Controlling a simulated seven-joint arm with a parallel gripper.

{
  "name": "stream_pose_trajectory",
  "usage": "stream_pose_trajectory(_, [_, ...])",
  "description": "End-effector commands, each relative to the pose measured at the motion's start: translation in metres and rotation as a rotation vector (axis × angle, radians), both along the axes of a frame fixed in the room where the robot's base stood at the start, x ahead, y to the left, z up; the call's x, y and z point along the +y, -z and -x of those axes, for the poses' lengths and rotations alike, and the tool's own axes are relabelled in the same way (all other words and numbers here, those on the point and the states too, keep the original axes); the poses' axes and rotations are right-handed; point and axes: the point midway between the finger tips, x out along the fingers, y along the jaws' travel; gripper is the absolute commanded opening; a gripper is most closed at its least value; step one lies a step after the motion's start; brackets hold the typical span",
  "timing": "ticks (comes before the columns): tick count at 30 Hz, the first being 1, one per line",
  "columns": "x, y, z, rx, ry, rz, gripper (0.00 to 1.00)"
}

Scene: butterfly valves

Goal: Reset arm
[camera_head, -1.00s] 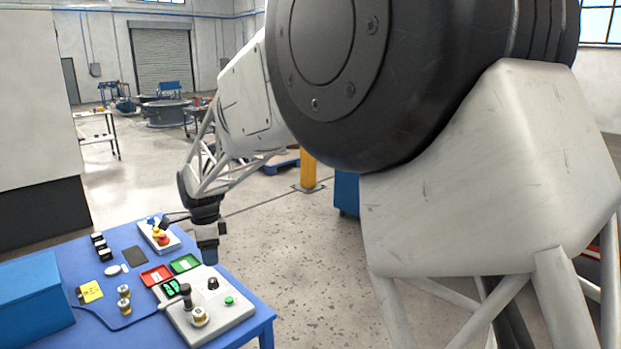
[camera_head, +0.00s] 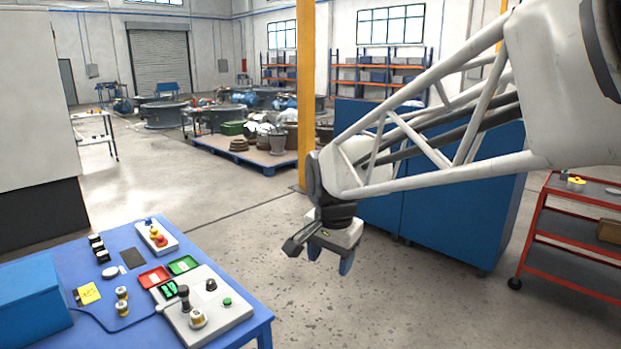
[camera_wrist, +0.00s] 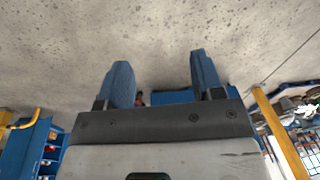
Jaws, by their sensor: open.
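My gripper (camera_head: 328,262) hangs over open floor to the right of the blue table (camera_head: 262,312) in the head view. It points down and is apart from the table and everything on it. In the wrist view its two blue fingers (camera_wrist: 160,82) stand wide apart with nothing between them; speckled floor shows beyond. My arm reaches in from the right side of the head view.
The table holds a grey panel (camera_head: 238,312) with a green button, red (camera_head: 153,277) and green (camera_head: 184,264) trays, and a blue box (camera_head: 30,300). A yellow post (camera_head: 305,90), blue cabinet (camera_head: 465,200) and red cart (camera_head: 570,235) stand nearby.

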Motion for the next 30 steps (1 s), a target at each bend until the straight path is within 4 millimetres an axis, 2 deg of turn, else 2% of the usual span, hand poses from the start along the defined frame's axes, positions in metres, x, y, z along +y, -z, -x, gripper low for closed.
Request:
stream_pose_trajectory(1, [-0.013,-0.001,0.012,-0.008,-0.025,0.005,0.61])
stream_pose_trajectory(6, [-0.05,-0.002,0.052,-0.03,-0.13,0.025,0.61])
stream_pose_trajectory(15, [-0.102,0.009,0.124,-0.066,-0.315,0.07,0.61])
stream_pose_trajectory(24, [-0.137,0.029,0.19,-0.094,-0.483,0.121,0.61])
stream_pose_trajectory(30, [-0.146,0.037,0.211,-0.101,-0.542,0.141,0.61])
